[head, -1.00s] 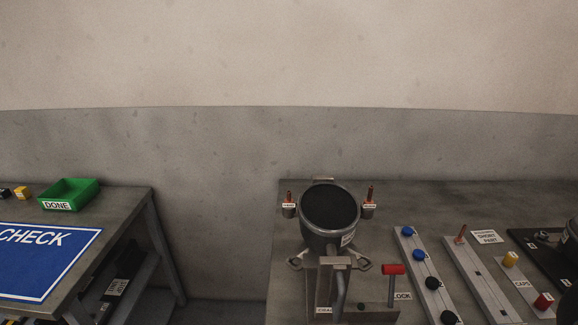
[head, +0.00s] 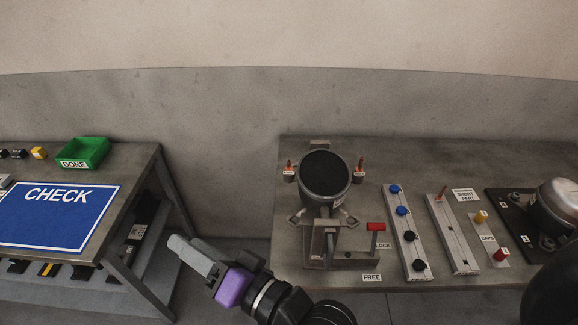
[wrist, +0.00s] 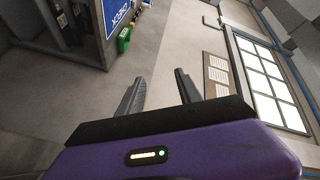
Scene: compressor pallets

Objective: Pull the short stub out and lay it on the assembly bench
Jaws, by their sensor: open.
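The left one looks slightly shorter; the labels are too small to read. A third copper piece (head: 440,193) stands in a grey rack. My gripper (head: 180,246) is left of this bench, in the gap between benches, away from the stubs. In the wrist view it (wrist: 158,90) is open and empty, facing floor and wall.
A red-handled lever (head: 376,227) marked LOCK stands beside the fixture. A blue-and-black-knob rack (head: 408,240), a SHORT PART sign (head: 465,196) and coloured caps (head: 480,217) lie to the right. The left bench holds a CHECK mat (head: 60,215) and green DONE bin (head: 83,152). The right bench's back is clear.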

